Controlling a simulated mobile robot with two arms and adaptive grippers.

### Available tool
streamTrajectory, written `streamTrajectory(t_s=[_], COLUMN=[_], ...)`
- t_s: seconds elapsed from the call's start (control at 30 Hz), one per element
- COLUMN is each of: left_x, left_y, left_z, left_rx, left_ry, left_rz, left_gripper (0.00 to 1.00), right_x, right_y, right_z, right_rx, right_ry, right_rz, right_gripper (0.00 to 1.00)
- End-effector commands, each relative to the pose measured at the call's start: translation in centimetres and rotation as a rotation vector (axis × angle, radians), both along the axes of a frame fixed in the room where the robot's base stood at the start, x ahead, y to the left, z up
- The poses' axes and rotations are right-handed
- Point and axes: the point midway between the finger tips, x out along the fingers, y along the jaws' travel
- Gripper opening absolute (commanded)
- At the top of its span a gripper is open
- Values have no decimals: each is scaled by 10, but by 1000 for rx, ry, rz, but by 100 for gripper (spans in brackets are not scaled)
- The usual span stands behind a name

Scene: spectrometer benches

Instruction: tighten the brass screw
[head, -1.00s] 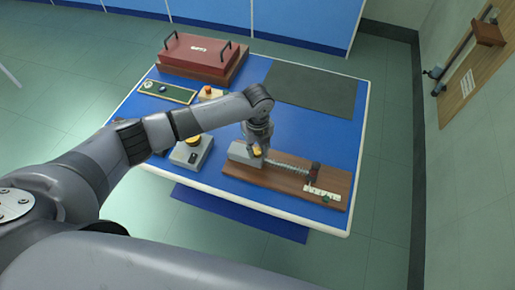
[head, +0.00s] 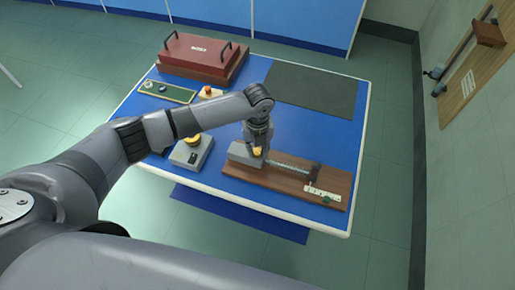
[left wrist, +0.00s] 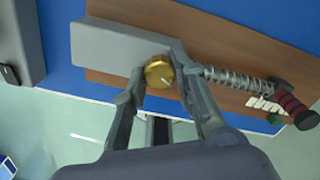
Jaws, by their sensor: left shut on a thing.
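The brass screw (left wrist: 159,72) is a round gold knob with a pale mark on its face. It sits at the edge of a grey block (left wrist: 125,50) and shows as a small yellow spot in the head view (head: 258,151). My left gripper (head: 257,145) points down over it from above. In the left wrist view my left gripper (left wrist: 160,80) has one finger on each side of the knob and is shut on it. The fingers partly hide the knob's sides. My right gripper is not in view.
The block is on a brown wooden board (head: 240,171). A spring-wrapped rod (left wrist: 235,79) runs to a red and black handle (left wrist: 296,110). A grey box with a yellow button (head: 190,153) stands to the left. A dark mat (head: 312,90) lies bare behind.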

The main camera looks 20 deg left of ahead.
Motion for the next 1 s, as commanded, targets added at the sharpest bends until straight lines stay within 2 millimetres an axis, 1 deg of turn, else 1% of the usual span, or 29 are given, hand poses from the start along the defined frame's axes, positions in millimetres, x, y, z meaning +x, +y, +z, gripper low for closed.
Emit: streamTrajectory(t_s=[0.07, 0.1, 0.37, 0.63, 0.73, 0.87, 1.0], left_x=[0, 0, 0, 0, 0, 1, 2], left_y=[-1, -1, 0, 0, 0, 0, 0], left_z=[1, 1, 0, 0, 5, 22, 52], left_rx=[-2, -2, -1, 0, 0, -2, -2], left_ry=[-1, -1, 0, 0, -1, -3, -4], left_rz=[0, 0, 1, 1, 1, 0, 0], left_gripper=[0, 28, 46, 46, 46, 46, 46], right_x=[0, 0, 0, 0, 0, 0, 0], right_y=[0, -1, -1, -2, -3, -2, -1], right_z=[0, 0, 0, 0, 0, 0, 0], right_rx=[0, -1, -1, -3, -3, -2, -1], right_ry=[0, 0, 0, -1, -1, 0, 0], right_rz=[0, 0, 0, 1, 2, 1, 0], right_gripper=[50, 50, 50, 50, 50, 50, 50])
